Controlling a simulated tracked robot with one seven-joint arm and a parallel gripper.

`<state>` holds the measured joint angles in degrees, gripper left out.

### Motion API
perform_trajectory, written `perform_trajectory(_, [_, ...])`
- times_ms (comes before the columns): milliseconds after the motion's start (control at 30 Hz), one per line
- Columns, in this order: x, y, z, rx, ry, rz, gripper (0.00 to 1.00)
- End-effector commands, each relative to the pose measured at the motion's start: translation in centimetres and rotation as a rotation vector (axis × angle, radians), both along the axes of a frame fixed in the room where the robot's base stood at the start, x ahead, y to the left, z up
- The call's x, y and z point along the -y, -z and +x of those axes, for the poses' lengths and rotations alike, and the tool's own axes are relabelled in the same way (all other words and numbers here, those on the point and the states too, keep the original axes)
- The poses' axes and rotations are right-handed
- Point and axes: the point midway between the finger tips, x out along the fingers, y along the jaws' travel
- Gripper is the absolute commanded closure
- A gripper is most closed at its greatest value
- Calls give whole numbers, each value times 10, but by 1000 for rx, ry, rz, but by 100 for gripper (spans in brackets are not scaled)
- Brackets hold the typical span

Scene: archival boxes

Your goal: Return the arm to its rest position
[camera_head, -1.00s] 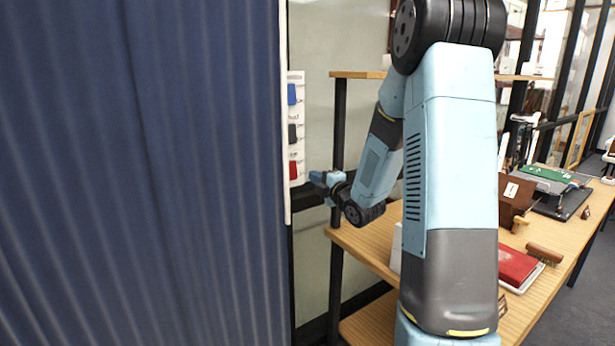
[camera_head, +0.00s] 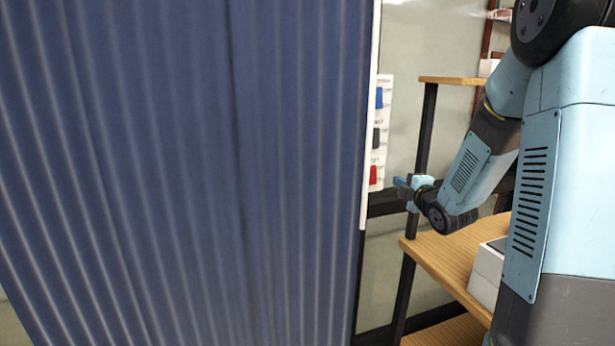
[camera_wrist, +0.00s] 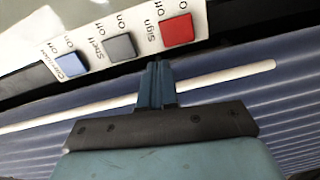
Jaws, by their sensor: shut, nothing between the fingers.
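My arm reaches out from the right side of the head view. My gripper (camera_head: 400,185) is at its far end, close to a white switch panel (camera_head: 384,110) on the wall. In the wrist view my gripper (camera_wrist: 157,68) is shut and empty, its fingertips just below the panel. The panel carries a red switch (camera_wrist: 177,30), a grey switch (camera_wrist: 121,46) and a blue switch (camera_wrist: 71,65). From these views I cannot tell whether the fingertips touch the panel.
A blue pleated curtain (camera_head: 180,180) with a white edge strip (camera_head: 370,120) fills the left, close to my gripper. A wooden shelf unit (camera_head: 440,262) with dark posts stands below and behind my arm. A white box (camera_head: 487,272) sits on it, partly hidden by my arm.

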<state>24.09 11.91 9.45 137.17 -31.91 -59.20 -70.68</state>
Motion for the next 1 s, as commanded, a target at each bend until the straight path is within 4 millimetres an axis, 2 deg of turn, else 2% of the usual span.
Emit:
perform_trajectory(33, [-3,-9,-5,-36,25,20,100])
perform_trajectory(267, [-5,-32,-35,-230,179,173,100])
perform_trajectory(467, [-7,-48,-76,-376,331,342,100])
perform_trajectory(767, [-18,-65,-158,-570,563,644,100])
perform_trajectory(1000, [-34,-69,-239,-730,744,904,100])
